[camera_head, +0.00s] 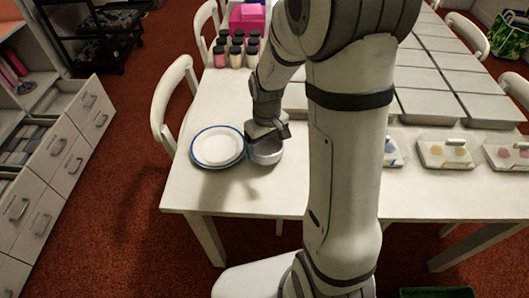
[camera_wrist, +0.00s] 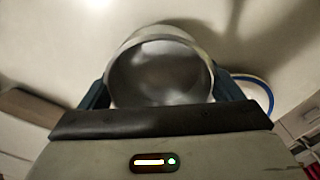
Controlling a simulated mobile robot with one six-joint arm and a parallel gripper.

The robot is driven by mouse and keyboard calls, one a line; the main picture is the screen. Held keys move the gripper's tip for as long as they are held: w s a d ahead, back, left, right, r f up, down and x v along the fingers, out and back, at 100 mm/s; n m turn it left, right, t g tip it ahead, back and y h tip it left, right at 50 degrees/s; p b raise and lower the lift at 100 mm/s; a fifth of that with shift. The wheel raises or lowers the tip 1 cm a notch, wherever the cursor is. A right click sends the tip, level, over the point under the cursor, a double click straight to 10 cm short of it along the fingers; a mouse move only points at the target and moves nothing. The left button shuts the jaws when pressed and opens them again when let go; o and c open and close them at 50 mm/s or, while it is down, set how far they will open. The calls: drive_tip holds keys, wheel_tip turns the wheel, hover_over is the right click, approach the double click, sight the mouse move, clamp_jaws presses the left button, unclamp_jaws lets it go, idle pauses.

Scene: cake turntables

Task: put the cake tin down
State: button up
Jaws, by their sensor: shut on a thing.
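The cake tin (camera_head: 266,152) is a round, shallow grey metal tin, just right of the stacked plates in the head view. In the wrist view the cake tin (camera_wrist: 158,72) sits between my fingers and I see into its empty inside. My gripper (camera_head: 268,133) is shut on the tin from its far side; the gripper also shows in the wrist view (camera_wrist: 165,95). The tin is over the white table (camera_head: 240,197). I cannot tell whether its base touches the tabletop. Part of its rim is hidden by my gripper.
White plates with blue rims (camera_head: 217,146) are stacked close to the tin's left. Jars with dark lids (camera_head: 236,55) stand farther back, near a pink box (camera_head: 247,18). Grey boxes (camera_head: 432,106) and small decorated trays (camera_head: 445,154) fill the right. The table's front left is clear.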

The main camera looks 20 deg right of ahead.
sight(267, 152)
drive_tip(key=shift+f, duration=1.85)
drive_tip(key=shift+f, duration=0.1)
drive_tip(key=o, duration=0.5)
drive_tip(key=shift+f+b, duration=0.1)
drive_tip(key=shift+b, duration=0.2)
drive_tip(key=o, duration=0.3)
drive_tip(key=shift+r, duration=0.2)
